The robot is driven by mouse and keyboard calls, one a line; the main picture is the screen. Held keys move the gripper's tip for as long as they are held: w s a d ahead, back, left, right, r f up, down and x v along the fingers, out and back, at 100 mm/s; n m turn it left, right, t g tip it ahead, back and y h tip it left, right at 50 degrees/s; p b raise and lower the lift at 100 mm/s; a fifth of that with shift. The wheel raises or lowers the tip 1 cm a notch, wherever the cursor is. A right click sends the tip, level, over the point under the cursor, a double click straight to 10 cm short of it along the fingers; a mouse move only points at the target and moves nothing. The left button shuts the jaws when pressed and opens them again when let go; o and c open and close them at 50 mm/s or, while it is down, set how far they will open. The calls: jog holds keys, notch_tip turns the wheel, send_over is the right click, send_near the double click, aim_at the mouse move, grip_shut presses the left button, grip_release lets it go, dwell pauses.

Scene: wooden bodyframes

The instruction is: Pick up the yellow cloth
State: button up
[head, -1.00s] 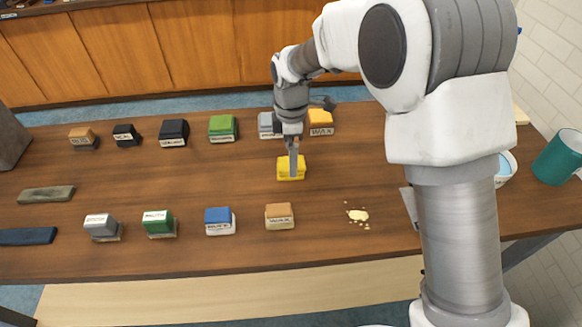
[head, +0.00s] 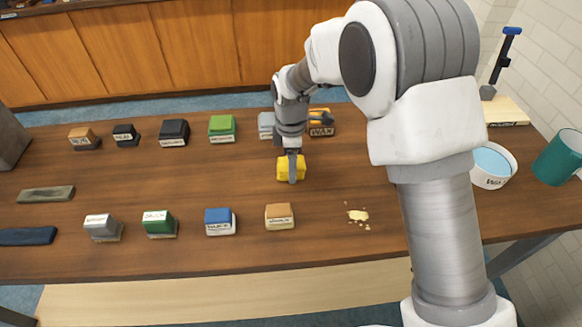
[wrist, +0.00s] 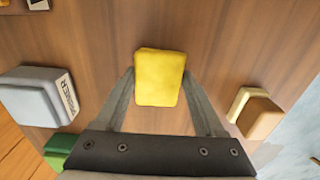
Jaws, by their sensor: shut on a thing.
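The yellow cloth (head: 284,169) is a small folded block in the middle of the wooden table. In the wrist view the yellow cloth (wrist: 158,77) lies between my two fingers, which touch its sides. My gripper (head: 292,180) comes down from above and is shut on the cloth; it also shows in the wrist view (wrist: 158,88). The near finger hides part of the cloth in the head view. I cannot tell whether the cloth is clear of the table.
Labelled blocks stand in two rows, including a green one (head: 222,128), a blue one (head: 220,221) and a tan one (head: 279,216). Pale crumbs (head: 358,215) lie to the right. A white bowl (head: 492,166) and a teal mug (head: 560,157) stand at the right.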

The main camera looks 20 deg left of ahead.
jog(key=shift+r, duration=0.1)
jog(key=shift+r, duration=0.55)
notch_tip(320, 180, up, 3)
jog(key=shift+f, duration=0.1)
jog(key=w+d+r, duration=0.5)
jog(key=d+r, duration=0.2)
jog(key=d, duration=0.3)
jog(key=shift+w+d, duration=0.15)
jog(key=shift+d, duration=0.1)
